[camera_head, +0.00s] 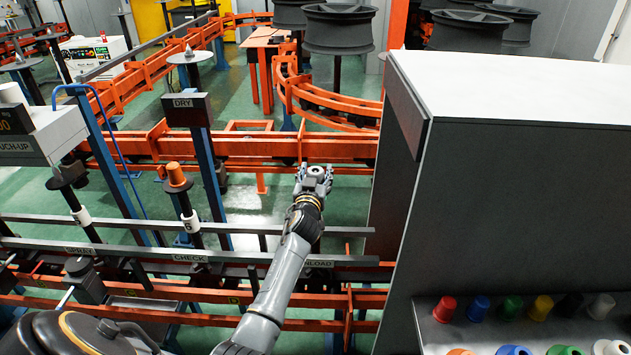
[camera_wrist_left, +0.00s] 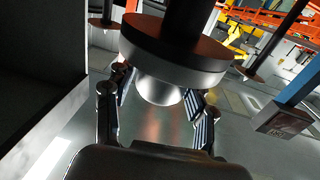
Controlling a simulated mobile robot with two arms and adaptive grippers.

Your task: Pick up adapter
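A silver-grey cone (camera_wrist_left: 160,90), which looks like the adapter, sits against a wide round disc (camera_wrist_left: 170,48) on a dark post in the left wrist view. My left gripper (camera_wrist_left: 157,112) has its two fingers apart, one on each side of the cone. Small gaps seem to show between the fingers and the cone, and I see no firm contact. In the head view my left gripper (camera_head: 315,177) is stretched out near the orange rails, with a pale round part between its fingers. My right gripper is in neither view.
A large grey cabinet (camera_head: 520,200) stands close on the right, with coloured cones such as a red one (camera_head: 444,309) on its shelf. An orange-brown cone (camera_head: 176,175) tops a spindle to the left. Orange rails (camera_head: 250,148) run behind my gripper.

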